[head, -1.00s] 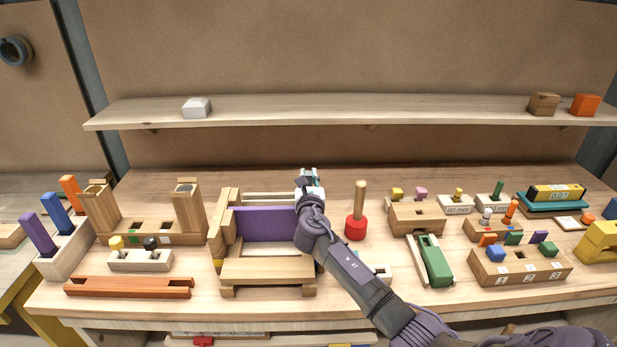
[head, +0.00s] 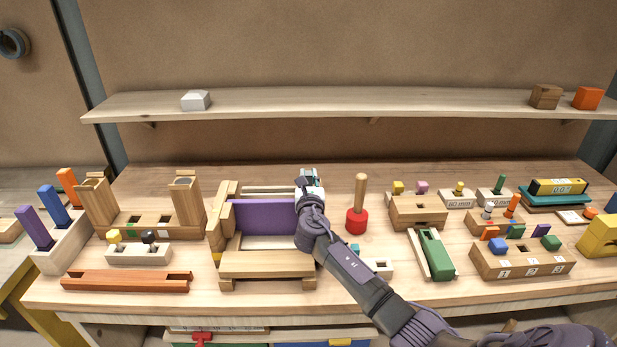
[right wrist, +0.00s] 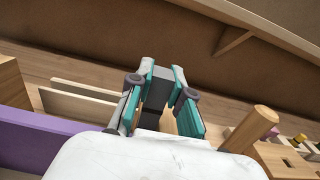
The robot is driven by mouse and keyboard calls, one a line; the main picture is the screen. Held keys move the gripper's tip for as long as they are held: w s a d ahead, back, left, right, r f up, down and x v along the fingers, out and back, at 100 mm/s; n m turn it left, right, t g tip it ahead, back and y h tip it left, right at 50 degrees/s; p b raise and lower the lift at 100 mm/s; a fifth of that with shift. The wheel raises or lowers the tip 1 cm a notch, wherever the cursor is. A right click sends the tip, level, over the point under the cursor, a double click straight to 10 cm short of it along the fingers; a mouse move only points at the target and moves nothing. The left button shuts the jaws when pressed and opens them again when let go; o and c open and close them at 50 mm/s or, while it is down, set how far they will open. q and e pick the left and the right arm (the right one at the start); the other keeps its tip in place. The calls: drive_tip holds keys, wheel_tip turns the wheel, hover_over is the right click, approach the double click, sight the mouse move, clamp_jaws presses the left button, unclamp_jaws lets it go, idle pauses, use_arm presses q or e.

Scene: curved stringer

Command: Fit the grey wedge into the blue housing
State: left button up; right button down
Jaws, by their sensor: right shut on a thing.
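My right gripper (head: 309,178) is at the back right of a wooden frame with a purple panel (head: 264,218). In the right wrist view its teal fingers (right wrist: 160,92) are closed on a dark grey piece (right wrist: 153,84). The fingers hide part of this piece, and I cannot tell if it is wedge-shaped. I cannot make out a clear blue housing in either view. My left gripper is not in view.
A red-based wooden peg (head: 357,215) stands just right of my right arm. A green block in a wooden holder (head: 436,253) and several slotted wooden blocks are farther right. A pale grey block (head: 195,100) lies on the shelf (head: 300,103). A red-brown rail (head: 127,281) lies front left.

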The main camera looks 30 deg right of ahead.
drive_tip(key=c, duration=1)
unclamp_jaws()
drive_tip(key=v, duration=1.2)
drive_tip(key=shift+f, duration=0.15)
